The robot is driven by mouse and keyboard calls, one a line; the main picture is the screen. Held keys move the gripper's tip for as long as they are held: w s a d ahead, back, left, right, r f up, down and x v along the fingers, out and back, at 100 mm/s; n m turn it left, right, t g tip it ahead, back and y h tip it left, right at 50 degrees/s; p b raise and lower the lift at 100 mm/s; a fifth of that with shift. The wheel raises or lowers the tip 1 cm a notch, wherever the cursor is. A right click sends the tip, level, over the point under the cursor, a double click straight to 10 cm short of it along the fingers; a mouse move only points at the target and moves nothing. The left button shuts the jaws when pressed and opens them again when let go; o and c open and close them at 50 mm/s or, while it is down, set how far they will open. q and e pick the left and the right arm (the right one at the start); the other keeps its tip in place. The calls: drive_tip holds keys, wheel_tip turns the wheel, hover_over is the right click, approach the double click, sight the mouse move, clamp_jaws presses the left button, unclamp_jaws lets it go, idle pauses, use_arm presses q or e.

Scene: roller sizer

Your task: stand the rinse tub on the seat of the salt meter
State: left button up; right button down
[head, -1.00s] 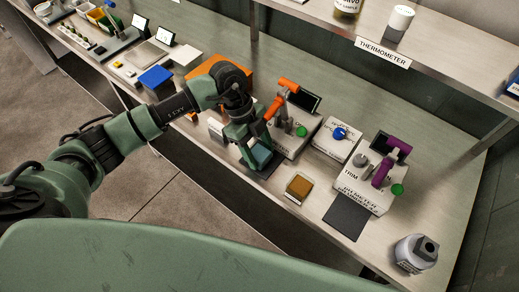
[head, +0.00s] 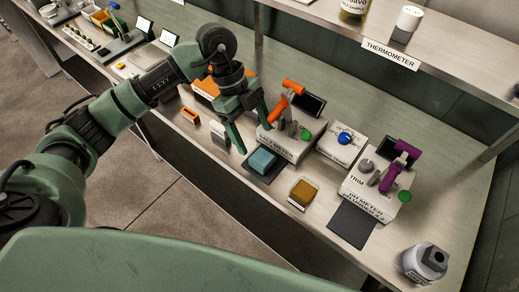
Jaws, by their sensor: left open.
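The salt meter (head: 291,149) is a pale box with an orange arm, a dark screen and a green knob. Its label is partly readable. A dark square pad, its seat (head: 253,173), lies at its front. A small teal tub (head: 263,161), which I take as the rinse tub, rests on that pad and looks upright. My left gripper (head: 255,137) is open, above and behind the tub, with its fingers apart and clear of it. My right gripper is not in view.
An amber-filled tub (head: 303,193) stands to the right of the pad. The pH meter (head: 376,192), with a purple arm and a dark pad (head: 351,224), is further right, near a grey bottle (head: 424,262). A shelf (head: 440,65) overhangs the back.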

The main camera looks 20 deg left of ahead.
use_arm(q)
drive_tip(key=shift+b+v, duration=0.3)
drive_tip(key=shift+v, duration=1.7)
